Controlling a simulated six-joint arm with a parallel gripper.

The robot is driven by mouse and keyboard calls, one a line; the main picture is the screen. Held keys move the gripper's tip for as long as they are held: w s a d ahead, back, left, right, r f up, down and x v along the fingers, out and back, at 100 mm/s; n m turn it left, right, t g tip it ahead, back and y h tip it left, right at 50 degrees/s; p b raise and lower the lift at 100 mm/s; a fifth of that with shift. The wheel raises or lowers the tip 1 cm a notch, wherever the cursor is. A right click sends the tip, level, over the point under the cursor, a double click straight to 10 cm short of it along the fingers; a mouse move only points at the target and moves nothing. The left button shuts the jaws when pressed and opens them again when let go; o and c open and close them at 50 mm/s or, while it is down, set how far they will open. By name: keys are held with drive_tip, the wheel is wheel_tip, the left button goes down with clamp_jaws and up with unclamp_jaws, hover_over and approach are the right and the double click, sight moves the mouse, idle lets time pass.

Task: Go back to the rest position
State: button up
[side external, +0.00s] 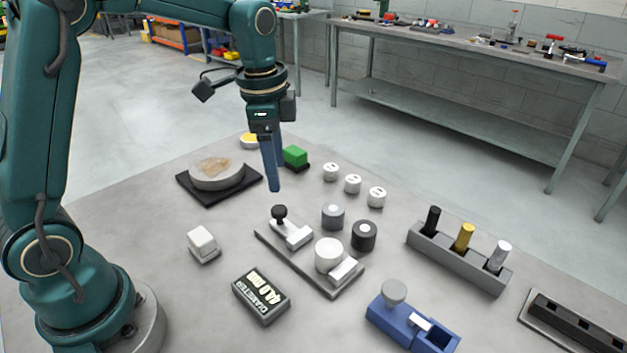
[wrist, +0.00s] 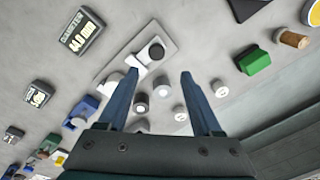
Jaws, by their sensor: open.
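My gripper (side external: 272,187) points down above the table, clear of the surface, behind the plate with the black-knobbed fixture. In the wrist view, its two blue fingers (wrist: 158,82) stand wide apart with nothing between them, so it is open and empty. The fixture plate (side external: 303,262) carries a black knob (side external: 279,212) and a white cylinder (side external: 328,255). It also shows in the wrist view ahead of the fingers. No marker for a rest position shows in either view.
A green block (side external: 295,156) and a round stone-like disc on a black base (side external: 185,190) stand near the gripper. Small white cylinders (side external: 353,184), a grey rack with three pegs (side external: 455,264), a blue fixture (side external: 405,325) and a display box (side external: 261,296) stand around. The air above is free.

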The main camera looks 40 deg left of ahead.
drive_tip(key=s+d+r+n+t, duration=0.2)
drive_tip(key=s+d+r+t, duration=0.1)
drive_tip(key=s+r, duration=0.45)
drive_tip(key=s+f+n+t, duration=0.1)
drive_tip(key=s+f+n, duration=0.3)
drive_tip(key=s+n, duration=0.3)
drive_tip(key=shift+s+d+t, duration=0.3)
drive_tip(key=shift+s+d, duration=0.05)
